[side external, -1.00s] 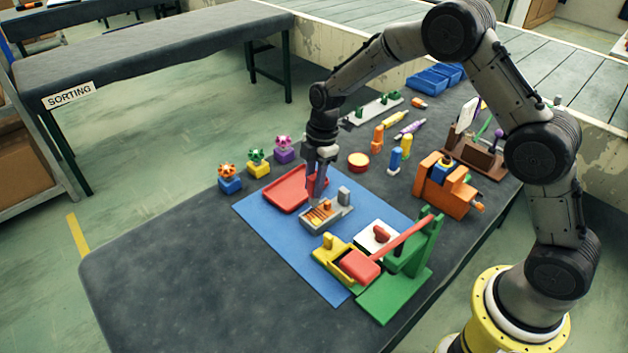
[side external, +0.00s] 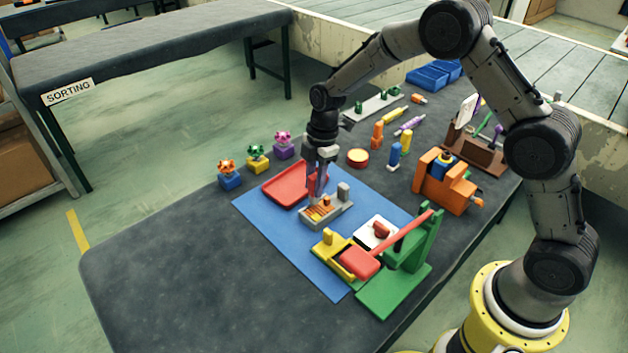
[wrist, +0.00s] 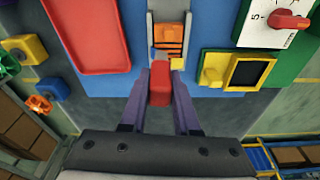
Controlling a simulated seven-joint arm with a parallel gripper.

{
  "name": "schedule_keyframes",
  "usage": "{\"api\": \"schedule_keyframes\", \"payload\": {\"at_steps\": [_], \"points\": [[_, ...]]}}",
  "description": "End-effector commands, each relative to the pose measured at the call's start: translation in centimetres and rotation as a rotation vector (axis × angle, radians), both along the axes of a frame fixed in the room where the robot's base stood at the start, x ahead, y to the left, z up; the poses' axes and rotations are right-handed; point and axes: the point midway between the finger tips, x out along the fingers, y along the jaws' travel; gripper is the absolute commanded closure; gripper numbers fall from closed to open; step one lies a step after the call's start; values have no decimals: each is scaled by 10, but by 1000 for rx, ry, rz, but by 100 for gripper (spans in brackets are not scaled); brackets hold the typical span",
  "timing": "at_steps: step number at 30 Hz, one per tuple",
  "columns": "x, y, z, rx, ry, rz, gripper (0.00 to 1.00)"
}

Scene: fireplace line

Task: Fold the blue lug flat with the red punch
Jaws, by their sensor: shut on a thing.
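The red punch (wrist: 160,84) is held between the two purple fingers of my gripper (wrist: 160,92). In the side view my gripper (side external: 318,196) points down over the grey fixture (side external: 341,210), which holds orange slats (side external: 320,208). The fixture also shows in the wrist view (wrist: 186,28), just ahead of the punch. A small blue piece (wrist: 153,52), seemingly the blue lug, shows at the left side of the slats, and a small yellow piece (wrist: 177,63) at the right. I cannot tell whether the punch touches any lug. In the side view the fingers hide the lugs.
A red tray (side external: 283,190) lies beside the fixture on the blue mat (side external: 300,252). A yellow block with a green press and red lever (side external: 400,238) stands at the front right. An orange vise (side external: 445,185) is farther right. The dark table is clear at front left.

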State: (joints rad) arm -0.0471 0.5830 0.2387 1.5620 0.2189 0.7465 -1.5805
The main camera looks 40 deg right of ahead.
Motion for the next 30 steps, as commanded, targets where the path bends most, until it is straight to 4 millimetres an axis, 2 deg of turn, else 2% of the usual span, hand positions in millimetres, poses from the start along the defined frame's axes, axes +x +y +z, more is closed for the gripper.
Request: {"api": "schedule_keyframes", "payload": {"at_steps": [22, 30], "points": [[-5, 0, -18, 0, 2, -1, 100], [-5, 0, -17, 0, 3, -1, 100]]}}
